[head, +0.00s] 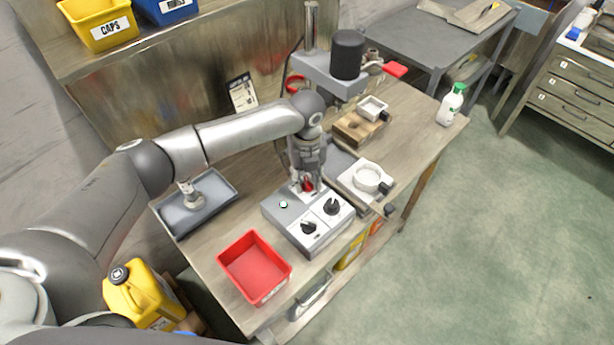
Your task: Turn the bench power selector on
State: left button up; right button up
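A grey and white control box (283,222) sits on the wooden bench. It has two black knobs, one at the front (308,228) and one on the right (332,207), and a red knob (307,185) at the back. A small greenish light or button (283,204) shows on its left side. My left gripper (307,186) points down at the red knob, with its fingertips around or beside it. The fingers partly hide the knob, so its pointer and the grip on it are unclear. The labels are too small to read. My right gripper is out of view.
A red tray (254,268) stands in front of the box and a grey tray (190,222) is to the left. A white fixture with a round cup (367,178) and a wooden block (360,127) lie to the right.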

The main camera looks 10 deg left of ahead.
aim_at(307, 181)
pick_arm(q)
notch_tip(307, 181, up, 12)
dwell(0.5)
jog(key=shift+f, duration=0.1)
dwell(0.4)
